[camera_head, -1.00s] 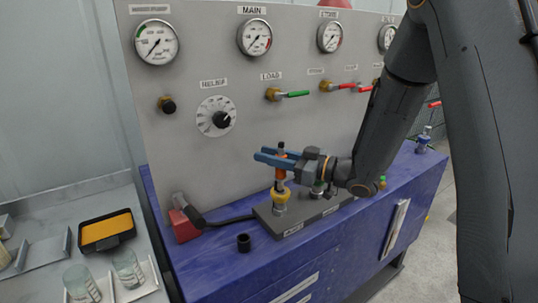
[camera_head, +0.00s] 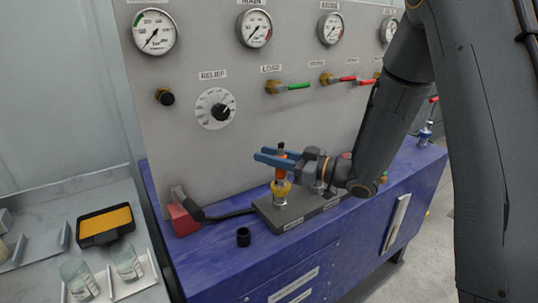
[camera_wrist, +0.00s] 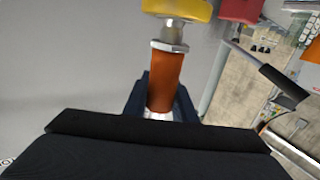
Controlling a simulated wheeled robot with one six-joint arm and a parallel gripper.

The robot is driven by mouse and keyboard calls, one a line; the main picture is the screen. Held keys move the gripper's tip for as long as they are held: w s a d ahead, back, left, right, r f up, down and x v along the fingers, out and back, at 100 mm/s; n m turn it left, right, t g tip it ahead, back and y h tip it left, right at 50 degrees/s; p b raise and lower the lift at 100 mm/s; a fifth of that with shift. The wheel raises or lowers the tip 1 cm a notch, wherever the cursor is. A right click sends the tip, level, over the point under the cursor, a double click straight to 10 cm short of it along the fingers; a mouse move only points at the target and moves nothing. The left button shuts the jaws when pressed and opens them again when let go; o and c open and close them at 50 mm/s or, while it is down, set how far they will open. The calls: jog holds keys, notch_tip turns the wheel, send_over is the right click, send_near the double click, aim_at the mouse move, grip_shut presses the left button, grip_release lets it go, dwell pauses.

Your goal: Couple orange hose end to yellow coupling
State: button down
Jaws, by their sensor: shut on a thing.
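My gripper (camera_head: 272,159), with blue fingers, is shut on the orange hose end (camera_head: 281,170). It holds the hose end upright above the yellow coupling (camera_head: 281,188) on the dark block. In the wrist view the orange hose end (camera_wrist: 165,82) lies between the fingers, with a metal collar and short silver stem pointing at the yellow coupling (camera_wrist: 178,8). The stem appears to meet the coupling, in line with it. How far it is in cannot be told. The coupling is partly cut off in the wrist view.
The dark block (camera_head: 264,209) sits on the blue bench (camera_head: 205,257). The gauge panel (camera_head: 180,60) rises close behind. An orange-filled tray (camera_head: 104,224) and jars are at far left.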

jog(key=shift+f+b, duration=0.5)
jog(key=shift+f, duration=0.35)
jog(key=c, duration=1.4)
grip_release()
jog(key=shift+b+v, duration=0.9)
jog(key=shift+v, duration=3)
